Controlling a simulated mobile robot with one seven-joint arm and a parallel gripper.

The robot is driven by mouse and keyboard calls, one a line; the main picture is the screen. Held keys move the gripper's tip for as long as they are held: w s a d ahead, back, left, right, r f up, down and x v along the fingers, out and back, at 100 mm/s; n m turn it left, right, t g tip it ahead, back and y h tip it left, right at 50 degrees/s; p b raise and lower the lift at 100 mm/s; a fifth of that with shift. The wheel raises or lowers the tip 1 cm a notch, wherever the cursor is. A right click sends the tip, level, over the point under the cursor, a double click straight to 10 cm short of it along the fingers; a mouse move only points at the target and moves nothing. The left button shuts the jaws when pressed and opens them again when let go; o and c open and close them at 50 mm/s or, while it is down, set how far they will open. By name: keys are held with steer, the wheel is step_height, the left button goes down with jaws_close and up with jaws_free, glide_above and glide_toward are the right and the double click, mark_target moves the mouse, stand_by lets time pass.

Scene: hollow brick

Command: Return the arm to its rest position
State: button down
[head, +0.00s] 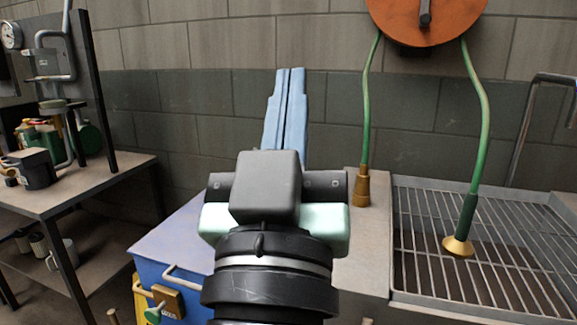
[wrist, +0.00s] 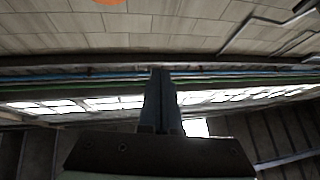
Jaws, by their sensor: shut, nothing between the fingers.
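My gripper (head: 290,72) stands in the middle of the head view, its two long light-blue fingers pointing up and away toward the brick wall. The fingers lie side by side, shut with nothing between them. In the wrist view the fingers (wrist: 161,74) also lie together, dark against bright windows. My wrist hides part of the blue cabinet below it. The gripper appears clear of the things around it.
An orange hose reel (head: 425,18) hangs at upper right, with green hoses (head: 483,110) hanging down. A metal grate (head: 470,265) lies at right. A workbench (head: 90,185) with several items stands at left. A blue cabinet (head: 180,245) with a padlock (head: 168,300) is below.

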steer(key=s+r+t+y+p, duration=0.1)
steer(key=s+r+p, duration=0.1)
steer(key=r+p, duration=0.9)
steer(key=s+r+t+y+p, duration=0.1)
steer(key=s+r+p, duration=0.2)
steer(key=r+p, duration=0.9)
step_height(320, 180, up, 7)
steer(key=shift+f, duration=0.1)
